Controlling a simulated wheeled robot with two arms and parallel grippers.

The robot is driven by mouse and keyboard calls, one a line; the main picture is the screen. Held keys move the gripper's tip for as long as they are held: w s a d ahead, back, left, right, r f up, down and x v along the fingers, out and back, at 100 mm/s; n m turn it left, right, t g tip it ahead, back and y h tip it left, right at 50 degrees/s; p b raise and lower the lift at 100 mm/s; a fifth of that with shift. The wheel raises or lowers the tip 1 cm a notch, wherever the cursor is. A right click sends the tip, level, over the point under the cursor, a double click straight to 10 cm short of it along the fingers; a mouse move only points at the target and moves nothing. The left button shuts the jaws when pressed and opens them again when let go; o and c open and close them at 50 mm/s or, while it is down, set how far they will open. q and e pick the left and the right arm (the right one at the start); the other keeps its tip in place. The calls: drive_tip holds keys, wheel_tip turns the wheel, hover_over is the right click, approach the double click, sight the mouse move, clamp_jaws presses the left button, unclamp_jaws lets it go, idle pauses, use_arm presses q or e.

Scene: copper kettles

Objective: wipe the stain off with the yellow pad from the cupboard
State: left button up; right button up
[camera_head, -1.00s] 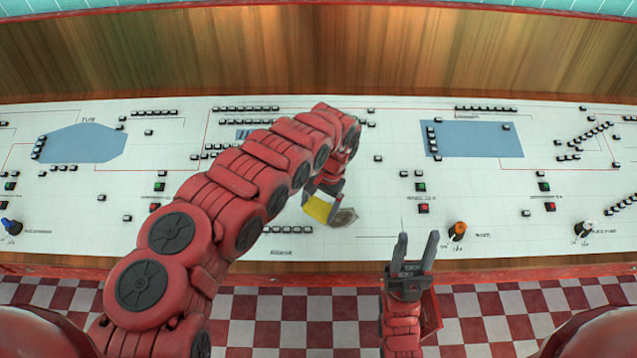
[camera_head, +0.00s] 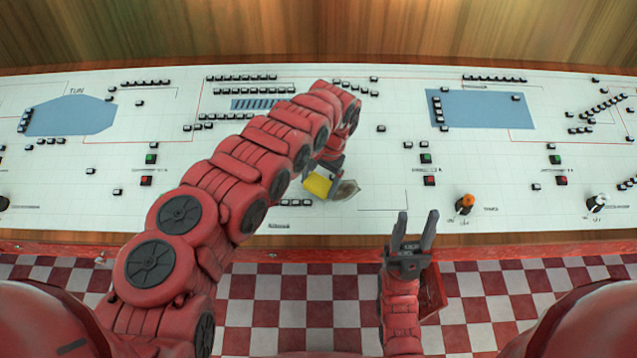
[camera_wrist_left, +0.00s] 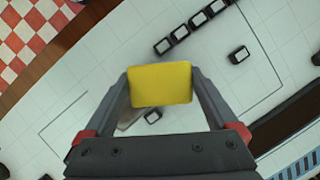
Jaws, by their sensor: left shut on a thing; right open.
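The yellow pad (camera_head: 316,185) is held in my left gripper (camera_head: 328,170), over the white panel of the desk. In the left wrist view the pad (camera_wrist_left: 160,85) sits between the two fingers of the left gripper (camera_wrist_left: 159,78), which are shut on it. The stain (camera_head: 346,190) is a grey-brown patch just right of the pad in the head view. In the left wrist view, part of the stain (camera_wrist_left: 130,118) shows below the pad; the rest is hidden. I cannot tell whether the pad touches the panel. My right gripper (camera_head: 417,226) is open and empty before the desk's front edge.
The white panel (camera_head: 385,195) carries several small black buttons, red and green buttons, and an orange knob (camera_head: 464,203) to the right. A red box (camera_head: 433,290) is beside my right arm, below the desk edge. The checkered floor (camera_head: 500,300) is in front.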

sight(329, 187)
use_arm(q)
drive_tip(key=shift+w+f+b, duration=0.2)
drive_tip(key=shift+f+b, duration=0.8)
drive_tip(key=shift+b, duration=0.25)
idle(0.5)
drive_tip(key=shift+d+f, duration=0.1)
drive_tip(key=shift+d, duration=0.1)
drive_tip(key=d+b, duration=0.2)
drive_tip(key=b, duration=0.2)
drive_tip(key=shift+d+f, duration=0.15)
drive_tip(key=shift+d, duration=0.1)
drive_tip(key=shift+d+r+b, duration=0.2)
drive_tip(key=shift+d+b, duration=0.4)
drive_tip(key=shift+b, duration=0.2)
drive_tip(key=d+b, duration=0.3)
drive_tip(key=b, duration=0.4)
drive_tip(key=shift+w+f+b, duration=0.1)
drive_tip(key=shift+f+b, duration=0.05)
drive_tip(key=shift+b, duration=0.25)
drive_tip(key=shift+d+b, duration=0.5)
drive_tip(key=shift+b, duration=0.5)
